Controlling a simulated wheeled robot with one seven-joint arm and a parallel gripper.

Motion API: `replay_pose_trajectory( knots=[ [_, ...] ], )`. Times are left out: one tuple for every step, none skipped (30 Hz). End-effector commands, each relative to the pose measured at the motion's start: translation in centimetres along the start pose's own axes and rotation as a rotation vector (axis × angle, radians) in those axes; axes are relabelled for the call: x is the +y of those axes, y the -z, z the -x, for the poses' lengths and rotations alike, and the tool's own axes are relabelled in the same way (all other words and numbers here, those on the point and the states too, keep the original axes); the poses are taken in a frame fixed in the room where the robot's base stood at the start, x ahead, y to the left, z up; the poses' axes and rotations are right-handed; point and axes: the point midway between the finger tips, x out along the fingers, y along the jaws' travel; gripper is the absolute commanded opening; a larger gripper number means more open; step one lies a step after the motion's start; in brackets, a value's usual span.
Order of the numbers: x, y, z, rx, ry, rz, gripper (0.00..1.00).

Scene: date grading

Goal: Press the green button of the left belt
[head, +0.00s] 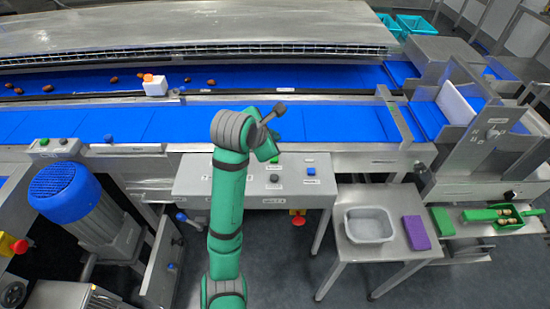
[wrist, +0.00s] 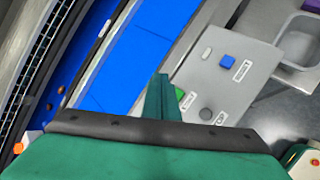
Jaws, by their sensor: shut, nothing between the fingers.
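The grey control panel (head: 245,190) stands in front of the blue belts; its labels are too small to read. It also shows in the wrist view (wrist: 225,90), with a green button (wrist: 180,94) partly hidden behind my gripper. My gripper (wrist: 163,76) is shut and empty, above the panel's belt-side edge; the head view shows it (head: 268,152) partly hidden by my wrist. I cannot tell whether it touches anything. Another green button (head: 44,141) sits on a small panel at the far left. Which green button belongs to the left belt is unclear.
The panel also has a grey button (head: 274,178) and a blue button (head: 311,171). A blue-capped motor (head: 66,192) stands at left. A side table (head: 385,250) with a grey tub (head: 369,211) stands at right. Dates (head: 114,79) lie on the far belt.

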Motion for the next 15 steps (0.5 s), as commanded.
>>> replay_pose_trajectory(
  knots=[
    [-0.3, 0.7, -0.5, 0.003, 0.000, 0.006, 0.00],
    [-0.5, 0.9, -0.7, 0.004, -0.001, 0.007, 0.00],
    [-0.7, 1.3, -1.0, 0.004, -0.001, 0.007, 0.00],
    [-0.9, 1.5, -1.3, 0.004, -0.002, 0.008, 0.00],
    [-1.0, 1.8, -1.5, 0.005, -0.002, 0.008, 0.00],
    [-1.3, 2.0, -1.9, 0.005, -0.002, 0.008, 0.00],
    [-1.5, 2.2, -2.1, 0.005, -0.002, 0.008, 0.00],
    [-1.6, 2.4, -2.4, 0.005, -0.003, 0.008, 0.00],
    [-1.9, 2.5, -2.7, 0.004, -0.002, 0.008, 0.00],
    [-2.0, 2.7, -2.9, 0.004, -0.002, 0.009, 0.00],
    [-2.2, 2.8, -3.1, 0.004, -0.002, 0.009, 0.00],
    [-2.4, 3.0, -3.4, 0.003, -0.002, 0.008, 0.00],
    [-2.5, 3.1, -3.5, 0.003, -0.002, 0.007, 0.00],
    [-2.6, 3.2, -3.7, 0.003, -0.002, 0.007, 0.00],
    [-2.7, 3.3, -3.9, 0.003, -0.003, 0.007, 0.00]
  ],
)
